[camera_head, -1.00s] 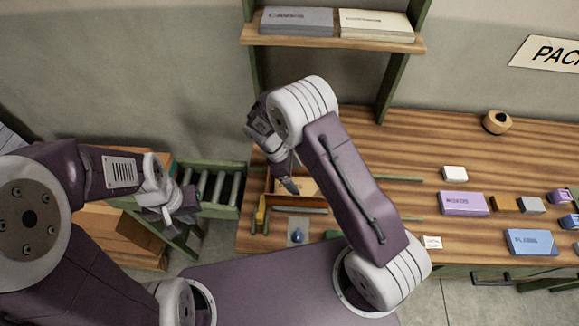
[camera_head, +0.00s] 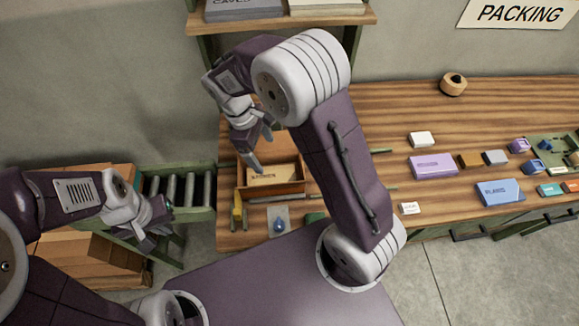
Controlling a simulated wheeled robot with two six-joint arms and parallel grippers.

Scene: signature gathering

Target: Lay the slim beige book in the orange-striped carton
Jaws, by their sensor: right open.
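A slim beige book (camera_head: 278,175) with dark lettering lies flat inside an open brown carton (camera_head: 301,189) on the left end of the workbench. Part of the book and the carton's left side are behind my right gripper. I cannot clearly make out an orange stripe on the carton. My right gripper (camera_head: 255,163) is open, pointing down over the carton's left part, with no book between its fingers. My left gripper (camera_head: 147,238) hangs at the left, below the roller conveyor and away from the carton. Its jaw opening is too unclear to tell.
Rollers (camera_head: 180,190) lie left of the bench, with brown boxes (camera_head: 85,262) nearby. A tape roll (camera_head: 453,84), a purple box (camera_head: 433,165) and a blue box (camera_head: 500,192) stand on the right. A yellow tool (camera_head: 237,212) lies before the carton. Bare wood lies at the back.

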